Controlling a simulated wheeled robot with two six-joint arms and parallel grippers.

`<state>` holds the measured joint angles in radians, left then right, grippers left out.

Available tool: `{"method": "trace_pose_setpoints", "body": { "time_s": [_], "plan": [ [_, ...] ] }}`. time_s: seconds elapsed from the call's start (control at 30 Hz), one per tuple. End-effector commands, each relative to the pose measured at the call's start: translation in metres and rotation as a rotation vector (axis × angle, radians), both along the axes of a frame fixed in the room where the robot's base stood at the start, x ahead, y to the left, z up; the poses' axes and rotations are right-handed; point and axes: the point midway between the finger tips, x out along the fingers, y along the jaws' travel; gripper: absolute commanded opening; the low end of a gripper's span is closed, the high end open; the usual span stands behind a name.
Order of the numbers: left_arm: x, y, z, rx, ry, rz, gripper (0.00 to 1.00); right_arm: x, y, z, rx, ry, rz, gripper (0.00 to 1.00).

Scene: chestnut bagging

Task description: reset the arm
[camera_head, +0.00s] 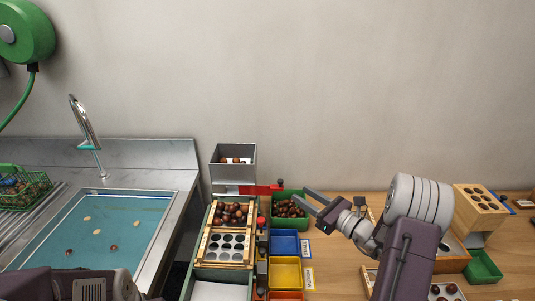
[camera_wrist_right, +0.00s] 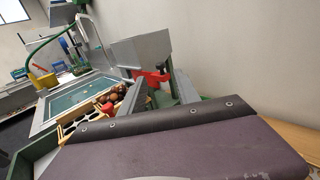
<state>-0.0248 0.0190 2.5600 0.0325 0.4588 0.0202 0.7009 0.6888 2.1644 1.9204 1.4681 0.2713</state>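My right gripper (camera_head: 302,199) is at the middle of the head view, with its arm coming in from the lower right. Its two fingers are apart and nothing shows between them. In the picture it overlaps the green bin (camera_head: 279,222) of chestnuts; whether it touches the bin cannot be told. In the right wrist view the fingers point toward the red clamp part and the grey hopper, partly hidden behind my own arm link. Part of my left arm (camera_head: 92,285) shows at the lower left of the head view; its gripper is out of frame.
A grey hopper (camera_head: 246,166) with chestnuts stands above a wooden-framed sorting tray (camera_head: 201,244). Blue (camera_head: 284,243) and yellow (camera_head: 285,272) bins stand beside it. A water-filled sink (camera_head: 120,228) is at left. A wooden block with holes (camera_head: 468,208) and a green tray (camera_head: 483,268) are at right.

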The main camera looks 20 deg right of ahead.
Motion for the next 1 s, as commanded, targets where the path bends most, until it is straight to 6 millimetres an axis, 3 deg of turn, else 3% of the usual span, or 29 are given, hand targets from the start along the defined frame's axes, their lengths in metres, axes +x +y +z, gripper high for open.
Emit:
{"method": "trace_pose_setpoints", "body": {
  "time_s": [0.07,0.13,0.2,0.27,0.3,0.37,0.4,0.5,0.53,0.63,0.73,0.8,0.9,1.0],
  "plan": [
    [0.000,0.000,0.003,0.000,0.000,0.000,0.36,0.002,0.009,0.003,0.000,-0.001,0.019,0.38],
    [0.000,0.000,0.009,0.000,0.000,0.000,0.36,0.005,0.032,0.020,-0.018,-0.024,0.072,0.38],
    [0.000,0.000,0.016,0.000,0.000,0.000,0.36,0.007,0.070,0.050,-0.048,-0.066,0.155,0.38],
    [0.000,0.000,0.022,0.000,0.000,0.000,0.36,-0.004,0.114,0.071,-0.081,-0.091,0.268,0.38],
    [0.000,0.000,0.025,0.000,0.000,0.000,0.36,-0.018,0.144,0.078,-0.115,-0.095,0.362,0.38],
    [0.000,0.000,0.030,0.000,0.000,0.000,0.36,-0.047,0.186,0.080,-0.190,-0.084,0.512,0.38],
    [0.000,0.000,0.033,0.000,0.000,0.000,0.36,-0.070,0.210,0.077,-0.256,-0.074,0.618,0.38],
    [0.000,0.000,0.041,0.000,0.000,0.000,0.36,-0.138,0.252,0.056,-0.476,-0.053,0.897,0.38],
    [0.000,0.000,0.043,0.000,0.000,0.000,0.36,-0.160,0.258,0.046,-0.560,-0.052,0.984,0.38],
    [0.000,0.000,0.051,0.000,0.000,0.000,0.36,-0.229,0.247,0.007,-0.906,-0.079,1.278,0.38],
    [0.000,0.000,0.054,0.000,0.000,0.000,0.36,-0.264,0.201,-0.029,-1.276,-0.162,1.520,0.38],
    [0.000,0.000,0.055,0.000,0.000,0.000,0.36,-0.267,0.164,-0.046,-1.512,-0.240,1.643,0.38],
    [0.000,0.000,0.053,0.000,0.000,0.000,0.36,-0.257,0.120,-0.061,-1.769,-0.348,1.761,0.38],
    [0.000,0.000,0.053,0.000,0.000,0.000,0.36,-0.241,0.098,-0.067,-1.935,-0.451,1.827,0.38]
  ]
}}
